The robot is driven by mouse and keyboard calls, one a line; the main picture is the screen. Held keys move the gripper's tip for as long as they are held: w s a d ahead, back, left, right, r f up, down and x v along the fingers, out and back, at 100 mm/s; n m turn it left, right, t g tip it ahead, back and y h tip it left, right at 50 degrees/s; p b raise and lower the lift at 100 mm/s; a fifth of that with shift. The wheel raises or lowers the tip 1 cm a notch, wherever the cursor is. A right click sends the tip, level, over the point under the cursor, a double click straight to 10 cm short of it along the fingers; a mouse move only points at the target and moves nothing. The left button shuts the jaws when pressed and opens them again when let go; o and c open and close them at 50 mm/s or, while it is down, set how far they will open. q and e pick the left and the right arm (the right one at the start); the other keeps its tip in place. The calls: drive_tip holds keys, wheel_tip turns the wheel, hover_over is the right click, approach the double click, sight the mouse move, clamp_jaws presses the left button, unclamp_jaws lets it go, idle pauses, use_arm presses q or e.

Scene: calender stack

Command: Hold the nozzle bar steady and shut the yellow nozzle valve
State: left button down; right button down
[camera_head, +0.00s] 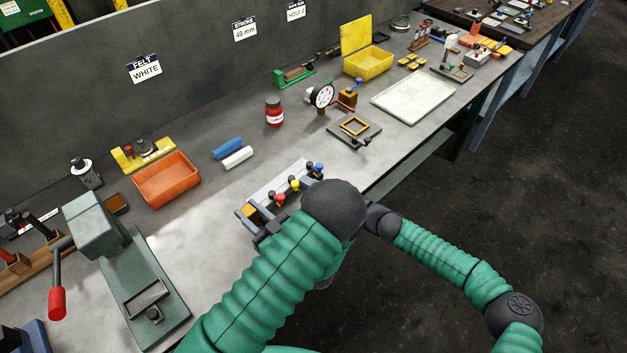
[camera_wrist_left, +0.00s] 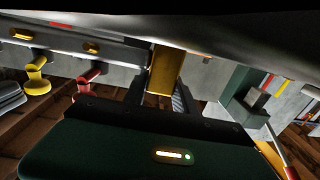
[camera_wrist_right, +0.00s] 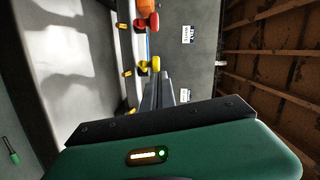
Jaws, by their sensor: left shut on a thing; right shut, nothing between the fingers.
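The nozzle bar (camera_head: 275,178) is a pale grey bar on the bench with coloured valves along it. The yellow nozzle valve (camera_head: 295,185) stands between a red valve (camera_head: 279,199) and a blue valve (camera_head: 318,168); it also shows in the left wrist view (camera_wrist_left: 36,80). My left gripper (camera_wrist_left: 165,92) is shut on the gold block (camera_wrist_left: 164,70) at the bar's left end. My right gripper (camera_wrist_right: 158,78) is shut and empty, its tips close by the yellow valve (camera_wrist_right: 149,65); I cannot tell whether they touch. In the head view my arms hide the right gripper.
An orange tray (camera_head: 167,180), a blue roll (camera_head: 227,148) and a white roll (camera_head: 237,158) lie left of the bar. A red jar (camera_head: 274,112) and a dial gauge (camera_head: 321,96) stand behind it. A green press (camera_head: 140,285) is at the front left.

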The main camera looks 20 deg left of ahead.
drive_tip(key=shift+s+a, duration=0.25)
drive_tip(key=shift+s, duration=0.3)
drive_tip(key=shift+s+a, duration=0.2)
drive_tip(key=shift+s, duration=0.3)
drive_tip(key=shift+s+a, duration=0.65)
drive_tip(key=shift+s, duration=0.1)
drive_tip(key=shift+d, duration=0.35)
drive_tip(key=v, duration=1.1)
drive_tip(key=shift+d, duration=0.25)
drive_tip(key=shift+f, duration=0.1)
